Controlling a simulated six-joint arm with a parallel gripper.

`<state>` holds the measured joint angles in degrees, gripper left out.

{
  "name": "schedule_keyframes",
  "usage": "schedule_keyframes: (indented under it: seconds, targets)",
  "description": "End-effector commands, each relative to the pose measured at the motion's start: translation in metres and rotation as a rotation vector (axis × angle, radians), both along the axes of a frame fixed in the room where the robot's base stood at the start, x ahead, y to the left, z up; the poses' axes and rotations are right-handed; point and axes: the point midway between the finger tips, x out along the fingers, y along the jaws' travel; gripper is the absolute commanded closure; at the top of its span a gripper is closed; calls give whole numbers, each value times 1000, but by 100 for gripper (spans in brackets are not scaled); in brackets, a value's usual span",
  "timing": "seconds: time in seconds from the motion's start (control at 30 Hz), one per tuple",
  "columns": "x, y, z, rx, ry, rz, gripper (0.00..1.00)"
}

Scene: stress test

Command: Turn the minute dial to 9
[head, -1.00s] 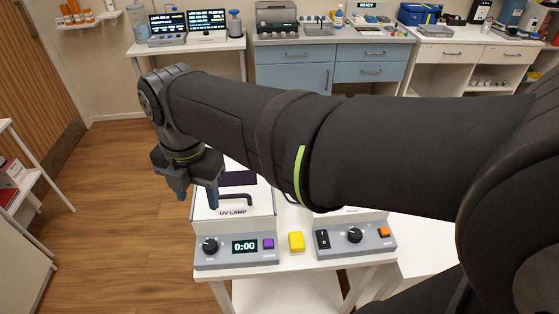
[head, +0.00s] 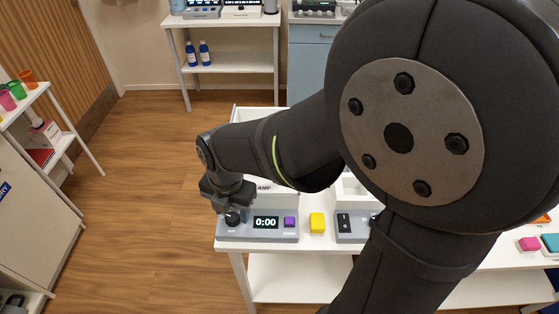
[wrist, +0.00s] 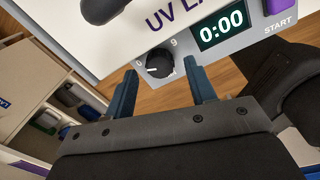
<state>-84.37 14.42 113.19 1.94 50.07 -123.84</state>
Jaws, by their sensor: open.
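The minute dial (wrist: 160,62) is a round black knob on the grey front panel of the UV lamp (wrist: 174,17). It shows "0" on its left and "9" at its upper right in the wrist view, and its white mark lies on the side toward the 0. The display (wrist: 221,28) beside it reads 0:00. My gripper (wrist: 160,80) is open, with one blue finger to each side of the dial and the dial just beyond the tips, apparently untouched. In the head view my gripper (head: 229,208) is over the panel's left end and partly hides the dial.
A purple START button (head: 290,222) is right of the display (head: 266,222). A yellow block (head: 317,223) sits between the lamp and a second device with a black switch (head: 344,224). My arm covers much of the right side. Open floor lies left of the table.

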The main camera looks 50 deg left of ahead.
Motion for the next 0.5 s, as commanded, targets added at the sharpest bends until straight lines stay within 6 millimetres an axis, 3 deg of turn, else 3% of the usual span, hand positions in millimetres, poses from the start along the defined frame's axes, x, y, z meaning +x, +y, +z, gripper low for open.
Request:
schedule_keyframes:
  seconds: [0.2, 0.47, 0.5]
  targets:
    - [0, 0, -15, -1, 0, 0, 49]
    - [0, 1, -16, 0, 0, 0, 49]
    - [0, 1, -16, 0, 0, 0, 53]
